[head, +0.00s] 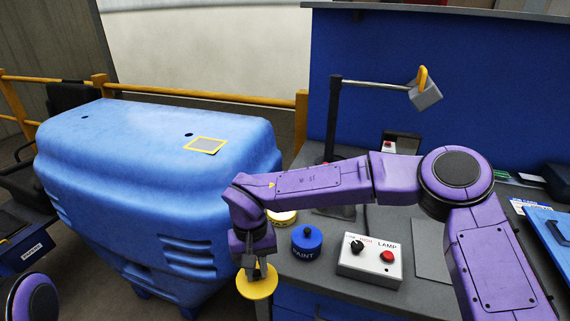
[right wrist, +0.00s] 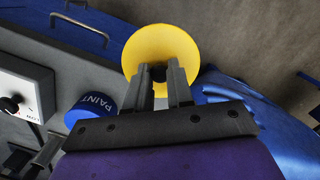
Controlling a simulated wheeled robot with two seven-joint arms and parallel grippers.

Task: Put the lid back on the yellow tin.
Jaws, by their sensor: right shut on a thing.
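The round yellow lid (head: 257,284) is in my right gripper (head: 256,268), which is shut on its dark knob. It hangs level near the counter's front left edge. In the right wrist view the lid (right wrist: 160,48) is beyond the fingertips (right wrist: 160,78). What seems to be the yellow tin (head: 284,217) stands on the counter behind my right wrist, mostly hidden, with a yellow rim showing. The lid is apart from it, nearer the camera. My left gripper is out of view; only a piece of my left arm shows at the bottom left.
A blue paint tin (head: 307,241) with a blue knobbed lid stands right of the held lid. Beside it is a lamp switch box (head: 370,258). A lamp stand (head: 335,120) rises behind. A big blue cover (head: 150,170) lies left, and a blue folder (head: 555,232) far right.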

